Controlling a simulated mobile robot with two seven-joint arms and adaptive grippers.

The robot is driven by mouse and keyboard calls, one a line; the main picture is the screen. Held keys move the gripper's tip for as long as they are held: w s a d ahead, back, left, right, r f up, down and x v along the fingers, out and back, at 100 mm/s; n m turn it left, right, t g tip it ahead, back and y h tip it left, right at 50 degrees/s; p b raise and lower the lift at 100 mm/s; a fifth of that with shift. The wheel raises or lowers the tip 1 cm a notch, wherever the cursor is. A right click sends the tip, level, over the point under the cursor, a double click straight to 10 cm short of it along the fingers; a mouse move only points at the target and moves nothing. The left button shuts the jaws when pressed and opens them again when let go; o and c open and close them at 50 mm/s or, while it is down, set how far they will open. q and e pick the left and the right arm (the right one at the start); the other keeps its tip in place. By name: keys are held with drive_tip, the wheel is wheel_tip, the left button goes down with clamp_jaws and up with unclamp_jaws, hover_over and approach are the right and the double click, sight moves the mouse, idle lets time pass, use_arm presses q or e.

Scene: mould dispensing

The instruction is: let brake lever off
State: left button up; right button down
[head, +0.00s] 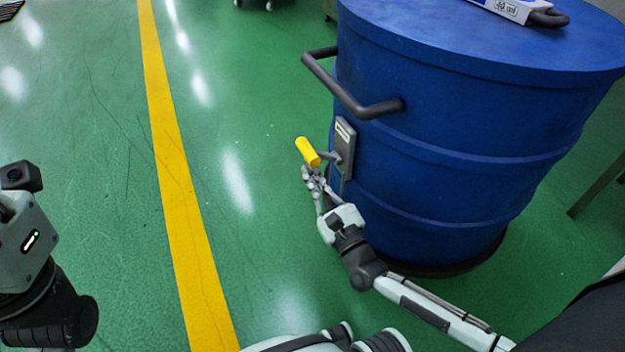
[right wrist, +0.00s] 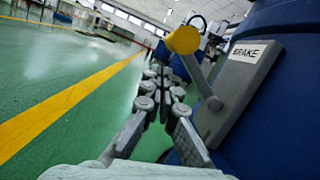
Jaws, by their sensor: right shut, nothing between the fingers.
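The brake lever has a yellow handle (head: 308,152) on a grey arm, fixed to a grey plate (head: 344,148) on the side of a blue drum (head: 440,130). In the right wrist view the yellow knob (right wrist: 184,40) is seen end-on, its arm running down to the plate marked BRAKE (right wrist: 238,88). My right gripper (head: 309,172) is shut and empty, just below the yellow handle. In the right wrist view its fingertips (right wrist: 162,70) lie close to the lever; contact cannot be told. My left arm shows at the left edge, with its fingers out of view.
A dark bar handle (head: 345,95) sticks out from the drum above the brake plate. A white device (head: 505,8) sits on the drum's top. A yellow floor line (head: 175,150) crosses open green floor left of the drum. A table leg (head: 597,185) stands at right.

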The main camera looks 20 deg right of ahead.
drive_tip(key=shift+r+m, duration=0.3)
drive_tip(key=shift+r, duration=0.6)
drive_tip(key=shift+d+r, duration=0.1)
drive_tip(key=shift+r, duration=0.1)
drive_tip(key=shift+r, duration=0.1)
